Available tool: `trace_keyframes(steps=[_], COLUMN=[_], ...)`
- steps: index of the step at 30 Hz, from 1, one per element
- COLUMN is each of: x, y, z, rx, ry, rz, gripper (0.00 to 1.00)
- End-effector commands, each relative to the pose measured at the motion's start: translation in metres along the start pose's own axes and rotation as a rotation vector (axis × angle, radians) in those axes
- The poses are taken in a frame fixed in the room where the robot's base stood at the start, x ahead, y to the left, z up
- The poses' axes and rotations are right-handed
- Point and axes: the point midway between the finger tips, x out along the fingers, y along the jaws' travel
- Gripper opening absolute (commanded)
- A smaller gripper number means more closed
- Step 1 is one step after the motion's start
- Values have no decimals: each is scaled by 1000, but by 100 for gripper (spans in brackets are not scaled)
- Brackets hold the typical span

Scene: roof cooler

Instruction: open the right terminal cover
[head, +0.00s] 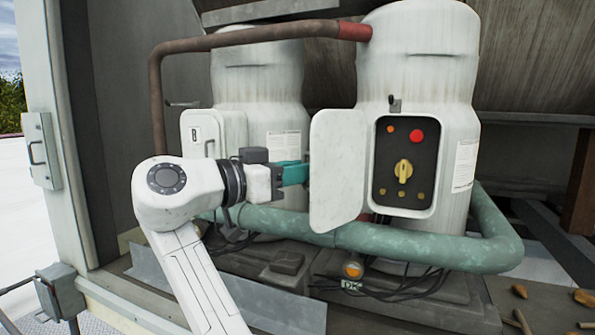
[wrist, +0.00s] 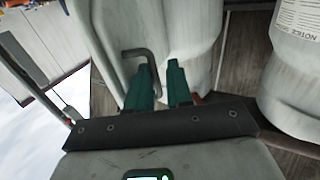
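The right terminal cover (head: 338,170) is a pale panel on the right white compressor (head: 428,62). It stands swung out to the left, and the black control panel (head: 405,150) behind it is uncovered. My gripper (head: 304,172), with teal fingers, is at the cover's left side, and the cover hides its tips in the head view. In the wrist view my gripper (wrist: 161,74) has its fingers apart. A grey bent handle (wrist: 142,52) on a white panel reaches down beside the left fingertip; I cannot tell whether they touch.
The left compressor (head: 258,75) has its own shut cover (head: 213,135) with a dark handle. A thick green pipe (head: 440,248) runs low in front of both compressors. A brown pipe (head: 250,36) passes above. Cables and an amber lamp (head: 352,269) lie below the panel.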

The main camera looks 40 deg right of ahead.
Motion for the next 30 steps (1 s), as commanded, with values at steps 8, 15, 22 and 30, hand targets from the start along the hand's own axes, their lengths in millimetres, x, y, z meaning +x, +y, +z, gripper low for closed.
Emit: trace_keyframes(steps=[8, 15, 22, 30], x=[-49, -89, -104, -105], y=[-1, -1, -1, -1], z=[0, 0, 0, 0], rx=[-1, 0, 0, 0], ry=[3, 3, 2, 2], rz=[-7, -4, -2, -2], gripper=[18, 18, 18, 18])
